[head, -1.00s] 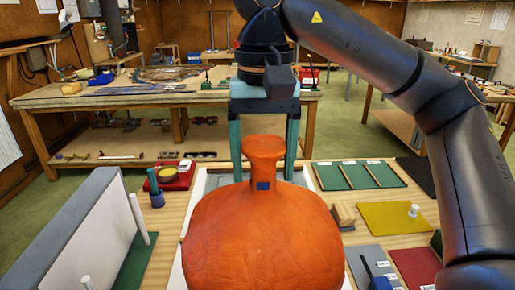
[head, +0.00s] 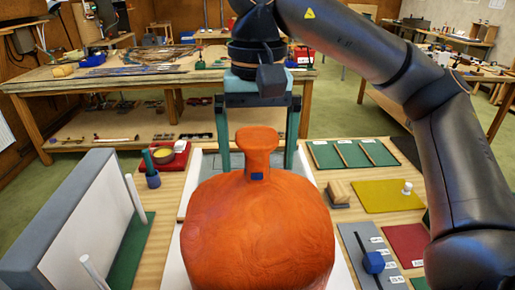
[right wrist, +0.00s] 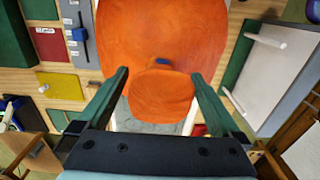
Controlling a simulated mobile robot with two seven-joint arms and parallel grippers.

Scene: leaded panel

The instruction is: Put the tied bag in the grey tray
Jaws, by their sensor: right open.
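The tied bag is a large, full orange bag (head: 258,225) with a flared top and a blue tie around its neck. It stands upright in the middle of the table and also shows in the right wrist view (right wrist: 160,30). My right gripper (head: 257,160) is open above the bag, with one finger on each side of its neck. In the right wrist view the open fingers (right wrist: 160,75) show gaps beside the flared top. The bag hides much of a white-edged, pale grey flat thing (head: 172,272) beneath it; I cannot tell whether this is the grey tray. My left gripper is out of view.
A grey and white upright panel (head: 85,225) with white posts stands at the left. A blue cup (head: 152,180) and a red tray (head: 183,150) stand behind it. At the right are a green rack (head: 352,155), a yellow mat (head: 385,195) and a grey board with a blue knob (head: 373,262).

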